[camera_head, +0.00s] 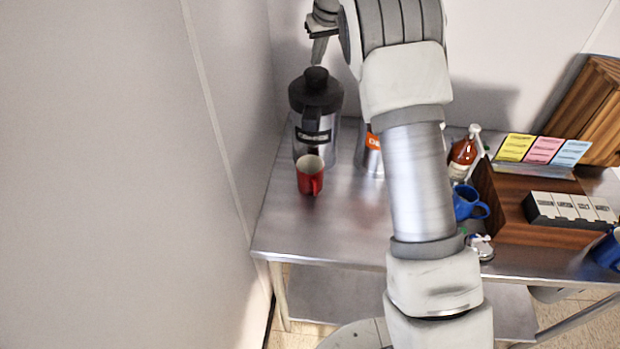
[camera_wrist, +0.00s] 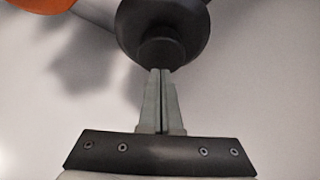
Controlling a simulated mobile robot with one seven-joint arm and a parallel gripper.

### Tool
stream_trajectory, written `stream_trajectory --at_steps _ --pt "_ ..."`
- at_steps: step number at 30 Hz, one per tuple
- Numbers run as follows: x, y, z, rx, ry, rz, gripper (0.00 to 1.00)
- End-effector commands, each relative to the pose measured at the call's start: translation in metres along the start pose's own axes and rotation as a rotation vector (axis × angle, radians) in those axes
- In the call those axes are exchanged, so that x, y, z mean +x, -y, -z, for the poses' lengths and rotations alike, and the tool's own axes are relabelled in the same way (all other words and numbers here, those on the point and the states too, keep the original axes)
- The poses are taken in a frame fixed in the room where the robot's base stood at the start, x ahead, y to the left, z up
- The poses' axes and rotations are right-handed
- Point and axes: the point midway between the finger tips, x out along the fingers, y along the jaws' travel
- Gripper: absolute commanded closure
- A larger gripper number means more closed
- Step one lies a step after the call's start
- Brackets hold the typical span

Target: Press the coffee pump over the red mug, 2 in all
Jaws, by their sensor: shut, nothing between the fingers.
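The coffee pump (camera_head: 316,128) is a steel airpot with a black top, a dark label and a round black knob (camera_head: 316,77). It stands upright at the back left of the steel counter. The red mug (camera_head: 310,176) stands upright just in front of it. My gripper (camera_head: 318,60) is shut and empty, with its fingers pointing down just above the knob. In the wrist view the fingertips (camera_wrist: 158,72) meet the lower edge of the black knob (camera_wrist: 161,50) in the picture. I cannot tell whether they touch it.
An amber bottle (camera_head: 463,157), a blue mug (camera_head: 466,204) and a wooden stand (camera_head: 510,225) with cards are to the right. A wall (camera_head: 225,120) borders the left. The counter's front left (camera_head: 310,232) is clear.

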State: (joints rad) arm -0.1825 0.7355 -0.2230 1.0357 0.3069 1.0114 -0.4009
Motion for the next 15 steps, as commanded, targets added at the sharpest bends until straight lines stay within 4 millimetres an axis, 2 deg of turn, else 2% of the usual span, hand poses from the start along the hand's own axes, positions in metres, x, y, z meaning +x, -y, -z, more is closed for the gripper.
stream_trajectory --at_steps 15 --pt "0.0086 -0.0002 -0.0036 0.000 0.000 0.000 1.00"
